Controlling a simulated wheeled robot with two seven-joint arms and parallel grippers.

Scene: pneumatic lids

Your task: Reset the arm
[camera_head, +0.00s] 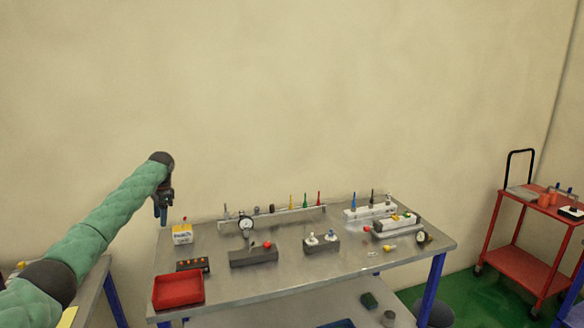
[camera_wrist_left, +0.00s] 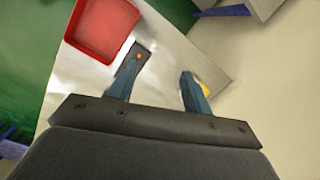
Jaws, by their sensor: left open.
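My left arm, in a green padded sleeve, reaches in from the left in the head view. Its gripper (camera_head: 161,208) points down above the table's back left corner, over the wall side, near the yellow and white box. In the left wrist view the two blue-grey fingers (camera_wrist_left: 156,90) stand apart with nothing between them. My right gripper is not in either view.
The tray also shows in the left wrist view (camera_wrist_left: 102,28). A red cart (camera_head: 518,262) stands at right.

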